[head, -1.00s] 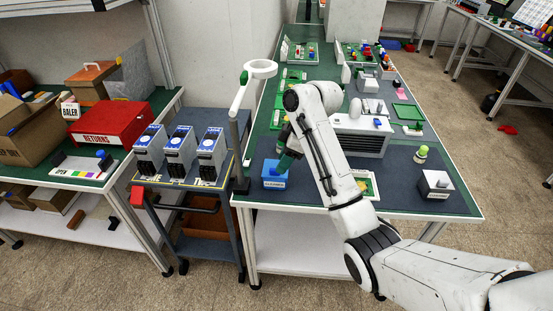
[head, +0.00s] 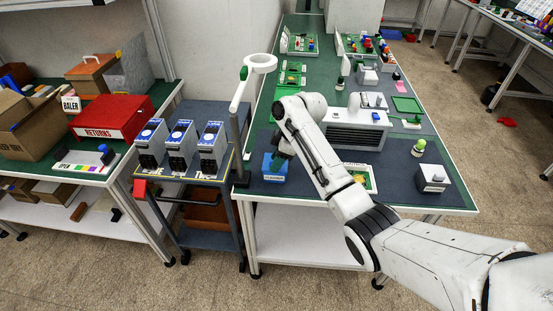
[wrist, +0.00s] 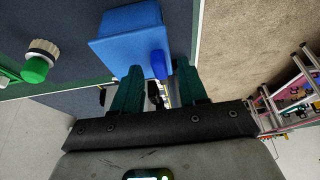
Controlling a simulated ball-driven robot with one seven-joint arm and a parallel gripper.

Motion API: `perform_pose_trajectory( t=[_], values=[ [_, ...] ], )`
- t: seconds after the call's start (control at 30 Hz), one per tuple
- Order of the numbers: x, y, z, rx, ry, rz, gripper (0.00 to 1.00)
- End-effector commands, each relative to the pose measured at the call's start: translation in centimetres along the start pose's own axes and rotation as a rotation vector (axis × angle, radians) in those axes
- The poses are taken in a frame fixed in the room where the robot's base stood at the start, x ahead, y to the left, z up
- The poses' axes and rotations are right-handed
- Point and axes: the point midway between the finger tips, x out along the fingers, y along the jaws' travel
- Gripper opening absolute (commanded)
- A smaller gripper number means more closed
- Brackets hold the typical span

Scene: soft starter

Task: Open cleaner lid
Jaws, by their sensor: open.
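The cleaner box (head: 273,177) is a small blue box with a label on its front, at the near left of the long bench. It also shows in the wrist view (wrist: 125,48), with a rounded blue tab (wrist: 158,66) sticking out at its right edge. My gripper (head: 280,158) is at the box's top, partly covering it in the head view. In the wrist view my gripper (wrist: 157,82) has its two green fingers apart, with the blue tab near the gap between their tips. I cannot tell whether the fingers touch it. Whether the lid is raised is unclear.
A white ring-topped stand (head: 240,90) rises just left of the box. A cart (head: 190,172) with several grey-blue units stands left of the bench. A grey box (head: 432,178) and a green-capped bottle (head: 418,148) are on the right. A white-topped unit (head: 357,128) stands behind my arm.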

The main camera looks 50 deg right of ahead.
Motion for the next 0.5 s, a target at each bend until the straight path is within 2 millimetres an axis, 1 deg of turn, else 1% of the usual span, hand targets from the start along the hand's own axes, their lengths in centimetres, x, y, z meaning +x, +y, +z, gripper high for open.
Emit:
perform_pose_trajectory(
  t=[0.1, 0.37, 0.5],
  values=[
    [0.46, -0.02, 0.03, 0.0, -0.001, 0.0, 0.43],
    [0.51, -0.01, 0.03, 0.001, 0.0, 0.0, 0.42],
    [0.49, 0.0, 0.04, 0.001, 0.0, 0.0, 0.28]
  ],
)
